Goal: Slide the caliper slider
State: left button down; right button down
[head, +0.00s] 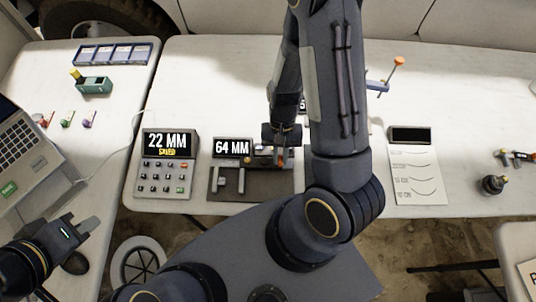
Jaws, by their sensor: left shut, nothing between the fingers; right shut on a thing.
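The caliper (228,183) lies on a dark mat (266,191) at the front of the middle table, its jaws toward the left. Its display (232,148) reads 64 MM. My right gripper (283,154) points down over the right part of the caliper and is shut on the slider, beside a small red-orange part. The fingers and arm hide most of the slider. My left gripper (92,224) is shut and empty at the lower left, apart from the caliper and beside the left table.
A keypad device (168,163) reading 22 MM SAVED stands left of the caliper. A paper with curves (417,177) lies to the right. The left table holds a laptop (24,150), a teal box (94,86) and a blue tray (113,45). My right arm covers the table's middle.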

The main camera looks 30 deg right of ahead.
jog(key=shift+s+d, duration=0.3)
jog(key=shift+d, duration=0.15)
jog(key=shift+w+a, duration=0.1)
jog(key=c, duration=1.4)
grip_release()
jog(key=shift+c, duration=0.2)
jog(key=shift+r, duration=0.1)
jog(key=v, duration=0.7)
jog(key=shift+r, duration=0.35)
